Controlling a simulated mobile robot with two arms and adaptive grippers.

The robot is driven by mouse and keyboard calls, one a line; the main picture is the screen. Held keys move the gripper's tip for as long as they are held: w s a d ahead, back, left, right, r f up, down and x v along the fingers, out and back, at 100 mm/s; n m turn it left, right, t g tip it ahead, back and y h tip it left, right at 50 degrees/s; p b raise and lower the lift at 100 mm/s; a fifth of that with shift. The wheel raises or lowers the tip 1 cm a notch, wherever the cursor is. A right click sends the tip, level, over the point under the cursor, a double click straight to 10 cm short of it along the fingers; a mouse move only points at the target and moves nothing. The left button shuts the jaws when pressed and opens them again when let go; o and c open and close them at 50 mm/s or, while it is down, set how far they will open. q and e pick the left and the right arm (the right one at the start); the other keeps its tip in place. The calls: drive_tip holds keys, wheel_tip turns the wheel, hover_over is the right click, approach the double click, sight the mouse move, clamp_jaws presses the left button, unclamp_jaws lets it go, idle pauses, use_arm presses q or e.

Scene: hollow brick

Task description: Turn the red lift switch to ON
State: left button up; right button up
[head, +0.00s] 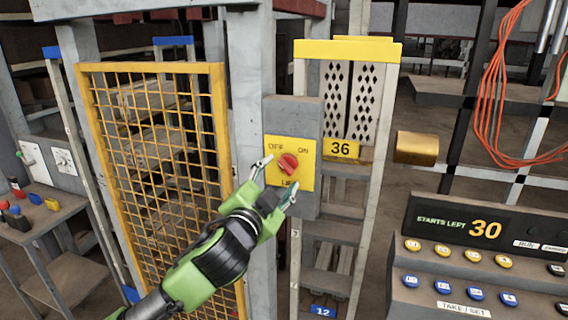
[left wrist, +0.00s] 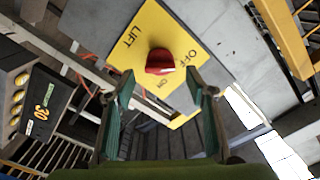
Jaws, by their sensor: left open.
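The red lift switch (head: 288,163) is a knob on a yellow plate (head: 305,177) fixed to a grey box on a post. The plate reads OFF at upper left, ON at upper right and LIFT below. My left gripper (head: 276,177) is open in front of the plate, its fingertips left of and below the knob. In the left wrist view the red knob (left wrist: 160,61) lies just beyond and between the open fingertips (left wrist: 160,82), with no visible contact. The knob looks turned toward OFF, but its exact pointing is hard to tell. My right gripper is out of view.
A yellow mesh gate (head: 220,130) stands left of the post. A lift frame with a yellow top bar (head: 350,50) and a 36 sign stands at right. A button console (head: 470,255) reading STARTS LEFT 30 is at lower right. A small table (head: 50,222) is at far left.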

sight(284, 169)
use_arm(q)
drive_tip(key=shift+p+x, duration=0.45)
drive_tip(key=shift+x, duration=1.6)
drive_tip(key=c, duration=1.1)
